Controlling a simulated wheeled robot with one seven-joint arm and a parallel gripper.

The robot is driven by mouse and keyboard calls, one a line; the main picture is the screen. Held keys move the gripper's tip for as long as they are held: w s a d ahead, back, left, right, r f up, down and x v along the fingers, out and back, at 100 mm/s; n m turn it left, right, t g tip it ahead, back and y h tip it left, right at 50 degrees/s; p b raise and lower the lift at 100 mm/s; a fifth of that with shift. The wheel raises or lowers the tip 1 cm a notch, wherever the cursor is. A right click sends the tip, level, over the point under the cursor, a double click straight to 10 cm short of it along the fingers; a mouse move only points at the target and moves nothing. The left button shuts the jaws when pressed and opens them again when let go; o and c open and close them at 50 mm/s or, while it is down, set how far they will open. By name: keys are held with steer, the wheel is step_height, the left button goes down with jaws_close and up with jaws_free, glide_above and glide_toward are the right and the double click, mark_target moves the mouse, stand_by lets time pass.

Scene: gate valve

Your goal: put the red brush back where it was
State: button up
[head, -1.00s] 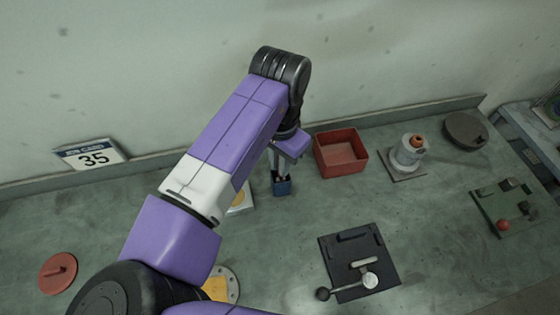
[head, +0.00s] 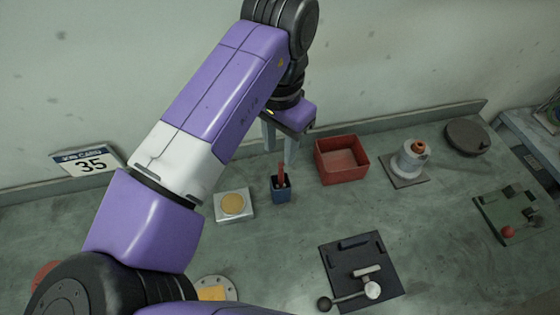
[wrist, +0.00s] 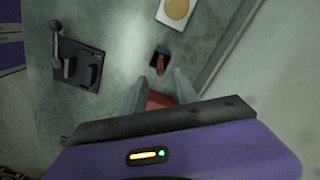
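The red brush (head: 282,173) stands upright in a small dark blue holder (head: 281,194) on the bench, its red handle sticking up. In the wrist view the red brush (wrist: 160,66) shows in the blue holder (wrist: 160,54), ahead of and apart from my fingers. My gripper (head: 277,143) is above and behind the holder, near the wall. In the wrist view my gripper (wrist: 157,88) has its two grey fingers apart with nothing held between them.
A red bin (head: 341,160) stands right of the holder, close by. A plate with a yellow disc (head: 234,204) is at its left. A black lever fixture (head: 360,272) lies in front. A white and orange valve piece (head: 411,157) stands farther right. The wall is close behind.

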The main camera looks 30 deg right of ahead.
steer(key=shift+r, duration=1.85)
